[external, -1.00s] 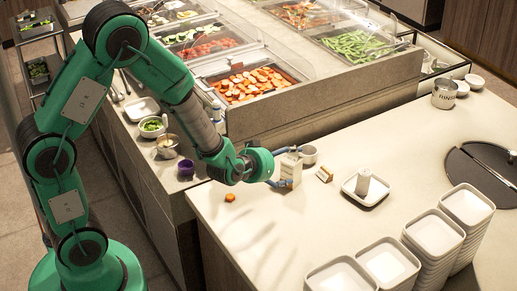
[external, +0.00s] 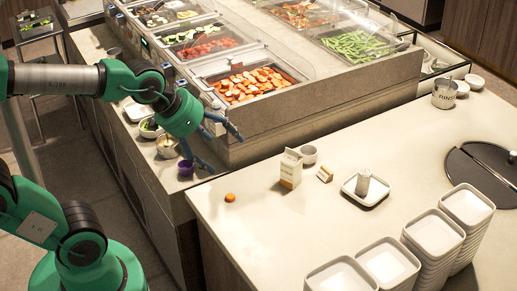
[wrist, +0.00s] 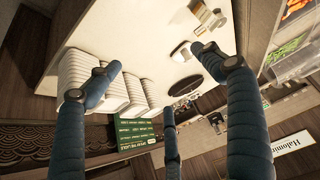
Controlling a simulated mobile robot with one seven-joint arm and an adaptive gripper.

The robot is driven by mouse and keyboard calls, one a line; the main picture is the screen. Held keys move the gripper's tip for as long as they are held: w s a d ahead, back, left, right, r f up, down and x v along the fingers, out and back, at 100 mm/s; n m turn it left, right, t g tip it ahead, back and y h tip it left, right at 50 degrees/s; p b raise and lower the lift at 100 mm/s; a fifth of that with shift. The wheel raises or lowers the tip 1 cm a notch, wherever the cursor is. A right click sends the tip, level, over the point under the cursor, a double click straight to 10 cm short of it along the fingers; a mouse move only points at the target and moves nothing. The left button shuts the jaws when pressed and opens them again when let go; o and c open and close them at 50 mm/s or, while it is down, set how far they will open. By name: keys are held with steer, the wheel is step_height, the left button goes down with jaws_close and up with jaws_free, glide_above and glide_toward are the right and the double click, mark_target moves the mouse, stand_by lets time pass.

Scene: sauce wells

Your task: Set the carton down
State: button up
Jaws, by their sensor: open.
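The carton (external: 291,169), pale with a gabled top and a tan lower part, stands upright on the light counter (external: 330,215) in the external view. It is left of a small brown-and-white block. My gripper (external: 221,148) is open and empty, up and to the left of the carton and clear of it, near the buffet's corner. In the wrist view my gripper's blue fingers (wrist: 160,78) are spread with nothing held between them. Small objects show at that view's top edge, but I cannot tell surely which is the carton.
A small orange piece (external: 230,197) lies on the counter. A white cup (external: 309,154) stands behind the carton. A square white dish (external: 365,190) holds a shaker. Stacked white bowls (external: 388,262) fill the front. A purple cup (external: 186,168) is near my gripper.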

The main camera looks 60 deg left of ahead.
steer(key=s+r+g, duration=0.1)
steer(key=s+r, duration=0.1)
steer(key=s, duration=0.8)
steer(key=shift+a, duration=0.4)
stand_by(0.4)
